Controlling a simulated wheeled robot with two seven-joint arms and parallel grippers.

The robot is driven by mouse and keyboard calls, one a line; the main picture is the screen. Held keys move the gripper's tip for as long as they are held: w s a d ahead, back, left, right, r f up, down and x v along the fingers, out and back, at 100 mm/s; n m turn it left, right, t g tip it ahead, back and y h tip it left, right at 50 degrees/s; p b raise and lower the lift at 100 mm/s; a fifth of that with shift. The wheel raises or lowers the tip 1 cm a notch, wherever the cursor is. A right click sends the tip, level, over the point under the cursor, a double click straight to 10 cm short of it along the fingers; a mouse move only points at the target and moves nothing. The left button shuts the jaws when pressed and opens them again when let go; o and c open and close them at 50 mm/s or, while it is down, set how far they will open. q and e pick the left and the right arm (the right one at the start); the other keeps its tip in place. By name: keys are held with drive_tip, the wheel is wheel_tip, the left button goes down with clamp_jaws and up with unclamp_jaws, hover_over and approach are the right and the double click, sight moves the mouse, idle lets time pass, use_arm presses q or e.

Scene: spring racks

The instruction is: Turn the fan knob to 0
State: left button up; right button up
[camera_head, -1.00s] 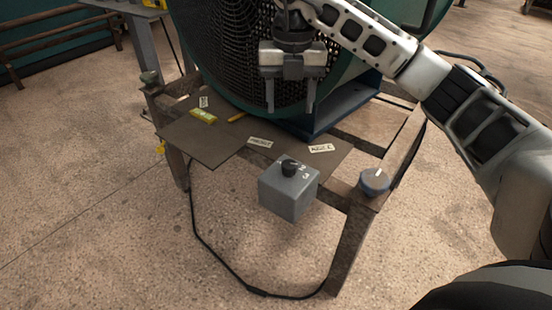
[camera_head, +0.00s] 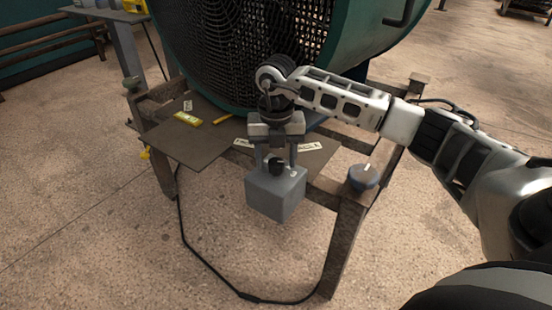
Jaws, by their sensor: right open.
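The fan knob (camera_head: 276,167) is a small black dial on top of a grey box (camera_head: 272,197) at the front edge of the fan's stand. Part of a white number mark shows beside it; the rest of the scale is hidden. My right gripper (camera_head: 276,162) points down over the box, with its open fingers on either side of the knob. I cannot tell whether the fingers touch it. The large green fan (camera_head: 240,50) with a dark mesh grille stands behind. My left gripper is not in view.
A metal stand (camera_head: 345,230) carries the fan and a dark board (camera_head: 185,145) with a yellow-green level (camera_head: 188,119) and paper labels. A blue-grey round knob (camera_head: 363,177) sits on the right corner. A black cable (camera_head: 195,255) hangs to the floor. Floor at left is clear.

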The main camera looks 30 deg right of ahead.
drive_tip(key=shift+f, duration=0.1)
drive_tip(key=c, duration=1)
